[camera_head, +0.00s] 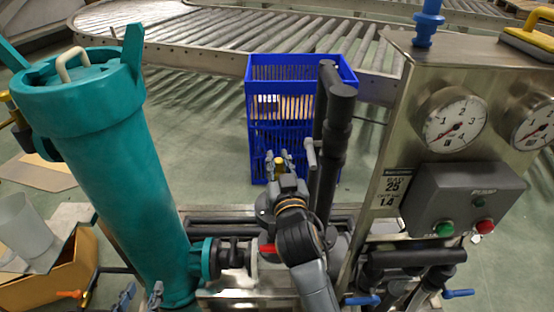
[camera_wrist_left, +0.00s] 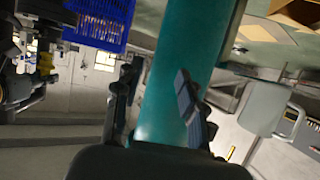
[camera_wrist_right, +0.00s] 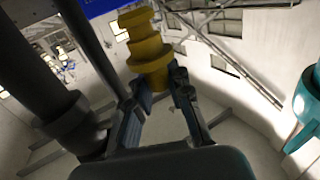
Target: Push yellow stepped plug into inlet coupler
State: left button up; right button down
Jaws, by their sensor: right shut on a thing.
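The yellow stepped plug (camera_wrist_right: 148,50) is between the fingertips of my right gripper (camera_wrist_right: 163,85), its stepped end pointing away from the wrist. In the head view the right gripper (camera_head: 281,168) holds the plug (camera_head: 279,162) in front of the blue crate, clear of the pipes. The plug also shows at the left of the left wrist view (camera_wrist_left: 45,62). My left gripper (camera_head: 141,295) is low by the teal housing (camera_head: 120,170); its fingers are apart and empty (camera_wrist_left: 155,105). A teal flanged port (camera_head: 208,259) joins the housing to black pipework. I cannot tell which fitting is the inlet coupler.
A blue crate (camera_head: 262,135) stands behind my right gripper, before a roller conveyor (camera_head: 200,32). Black upright pipes (camera_head: 335,130) are just right of that gripper. A steel panel (camera_head: 395,135) with gauges stands at right. A grey mug (camera_head: 25,228) sits at left.

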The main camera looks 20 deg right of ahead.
jog(key=shift+f, duration=0.5)
pick_arm(q)
jog(key=shift+w+d+r+t+h+b, duration=0.25)
jog(key=shift+r+t, duration=0.25)
jog(key=shift+r, duration=0.25)
jog(key=shift+w+d+r+t+h+b, duration=0.15)
jog(key=shift+w+r+t, duration=0.3)
jog(key=shift+r, duration=0.35)
jog(key=shift+w+d+r+t+h+b, duration=0.1)
jog(key=shift+w+d+r+t, duration=0.15)
jog(key=shift+r+t, duration=0.4)
pick_arm(e)
jog(key=shift+f, duration=0.3)
pick_arm(q)
jog(key=shift+r, duration=0.1)
jog(key=shift+w+f, duration=0.25)
jog(key=shift+w, duration=0.25)
jog(key=shift+s+a+g, duration=0.1)
jog(key=shift+s+g, duration=0.05)
jog(key=shift+g, duration=0.15)
jog(key=shift+s+a+f+g+y, duration=0.15)
jog(key=shift+f+g, duration=0.1)
jog(key=shift+f, duration=0.2)
jog(key=shift+s+a+f+g+y, duration=0.15)
jog(key=shift+f+g, duration=0.1)
jog(key=shift+f, duration=0.2)
jog(key=shift+d+p, duration=0.1)
jog(key=shift+p, duration=0.2)
